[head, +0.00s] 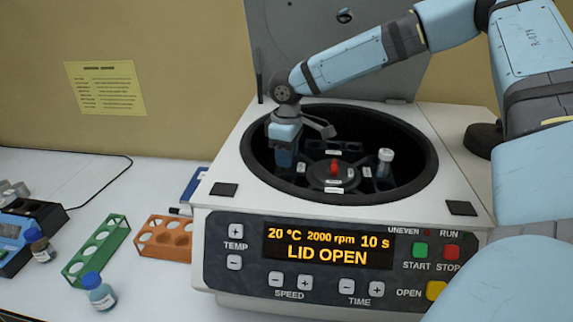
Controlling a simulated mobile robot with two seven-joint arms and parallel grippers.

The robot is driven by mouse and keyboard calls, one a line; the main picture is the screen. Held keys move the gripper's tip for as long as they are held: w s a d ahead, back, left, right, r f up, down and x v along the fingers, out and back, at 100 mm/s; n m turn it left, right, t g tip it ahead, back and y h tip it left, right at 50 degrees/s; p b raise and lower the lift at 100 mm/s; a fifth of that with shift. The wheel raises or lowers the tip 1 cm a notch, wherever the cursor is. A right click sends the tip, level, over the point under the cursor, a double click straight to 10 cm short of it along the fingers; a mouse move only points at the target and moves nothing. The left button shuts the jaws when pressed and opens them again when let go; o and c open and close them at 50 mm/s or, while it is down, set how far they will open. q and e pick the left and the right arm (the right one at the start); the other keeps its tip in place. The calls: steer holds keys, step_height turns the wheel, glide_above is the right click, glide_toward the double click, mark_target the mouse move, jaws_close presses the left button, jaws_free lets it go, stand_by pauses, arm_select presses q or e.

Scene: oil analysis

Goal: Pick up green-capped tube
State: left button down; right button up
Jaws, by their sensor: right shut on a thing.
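My right gripper (285,164) reaches down into the left side of the open centrifuge bowl (262,150). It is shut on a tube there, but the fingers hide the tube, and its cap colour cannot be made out. No green cap shows anywhere in the head view. Another tube with a whitish cap (385,156) stands in the rotor (334,176) on the right side. My left gripper is not in view.
The centrifuge (222,214) has its lid (270,50) raised, and its display reads LID OPEN. A green rack (98,249) and an orange rack (163,240) stand to its left. Two blue-capped bottles (101,292) (40,246) stand nearby. Bare table lies at the front left.

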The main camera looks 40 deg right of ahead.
steer(key=shift+r, duration=0.1)
step_height(320, 180, up, 20)
stand_by(0.6)
steer(key=shift+f, duration=0.2)
stand_by(0.5)
